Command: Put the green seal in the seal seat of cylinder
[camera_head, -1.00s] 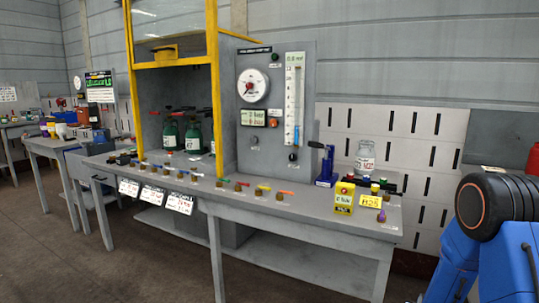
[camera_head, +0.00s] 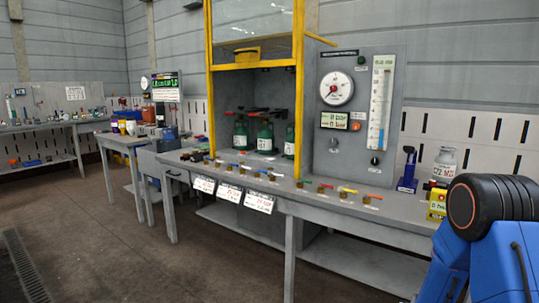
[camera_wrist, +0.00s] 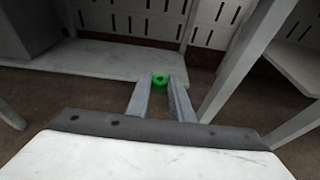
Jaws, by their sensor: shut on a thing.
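My gripper (camera_wrist: 160,84) shows in the wrist view, its two grey fingers shut on the green seal (camera_wrist: 159,78). The seal is a small green ring with a dark hole, held at the fingertips above the floor, clear of any surface. In the head view my blue arm covers the lower right, and the gripper and seal are not seen there. Several dark green cylinders (camera_head: 264,136) stand upright in the yellow-framed cabinet.
The grey bench (camera_head: 345,222) carries a row of small valves with coloured levers along its front. A blue press (camera_head: 407,172) and a gauge panel (camera_head: 355,110) stand behind. Another table (camera_head: 125,139) is at the left. The brown floor (camera_head: 90,220) in front is clear.

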